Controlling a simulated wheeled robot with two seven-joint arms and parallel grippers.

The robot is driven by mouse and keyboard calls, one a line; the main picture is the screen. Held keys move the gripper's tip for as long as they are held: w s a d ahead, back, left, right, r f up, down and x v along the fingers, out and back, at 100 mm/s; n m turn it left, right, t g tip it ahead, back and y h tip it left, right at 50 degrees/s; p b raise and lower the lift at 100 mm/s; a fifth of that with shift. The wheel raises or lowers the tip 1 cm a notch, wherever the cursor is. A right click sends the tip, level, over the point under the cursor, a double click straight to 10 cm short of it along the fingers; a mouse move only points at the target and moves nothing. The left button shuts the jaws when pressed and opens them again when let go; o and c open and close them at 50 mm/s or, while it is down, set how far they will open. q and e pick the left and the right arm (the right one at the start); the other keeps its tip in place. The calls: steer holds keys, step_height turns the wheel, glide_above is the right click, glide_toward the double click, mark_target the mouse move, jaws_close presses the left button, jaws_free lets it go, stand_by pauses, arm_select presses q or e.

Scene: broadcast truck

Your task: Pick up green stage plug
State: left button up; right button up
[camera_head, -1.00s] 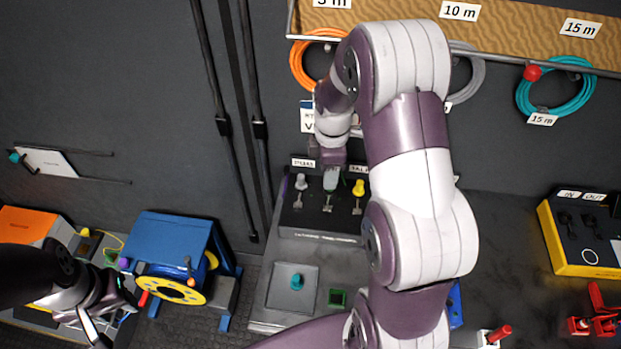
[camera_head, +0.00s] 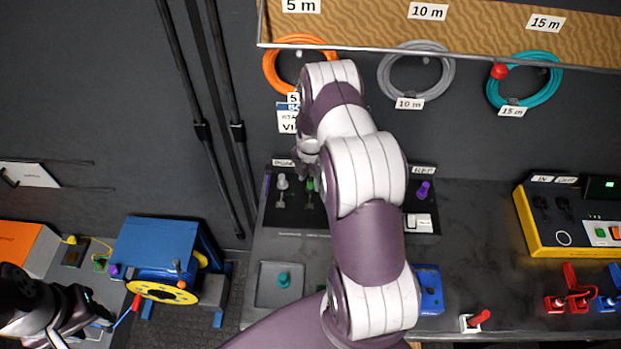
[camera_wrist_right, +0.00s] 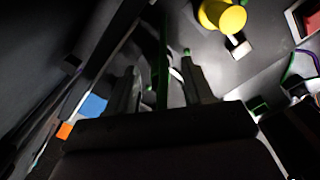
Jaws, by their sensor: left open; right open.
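The green stage plug (camera_head: 310,185) stands on the black panel at the back of the bench, partly hidden by my right arm. In the right wrist view a narrow green upright part (camera_wrist_right: 163,60) shows between the two dark fingers. My right gripper (camera_wrist_right: 160,85) is open around or just in front of it; contact cannot be told. In the head view my right gripper (camera_head: 309,168) is mostly covered by its own arm, just above the plug. My left gripper (camera_head: 95,325) is open and empty at the lower left, far from the plug.
A grey plug (camera_head: 282,182) stands left of the green one; a yellow plug (camera_wrist_right: 222,15) is close in the wrist view. A purple plug (camera_head: 424,190) is further right. A teal plug (camera_head: 284,280) sits in a shallow tray (camera_head: 265,298). A blue cable reel (camera_head: 160,245) stands left.

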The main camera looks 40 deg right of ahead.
steer(key=shift+f, duration=0.55)
jaws_close()
steer(key=shift+r, duration=0.1)
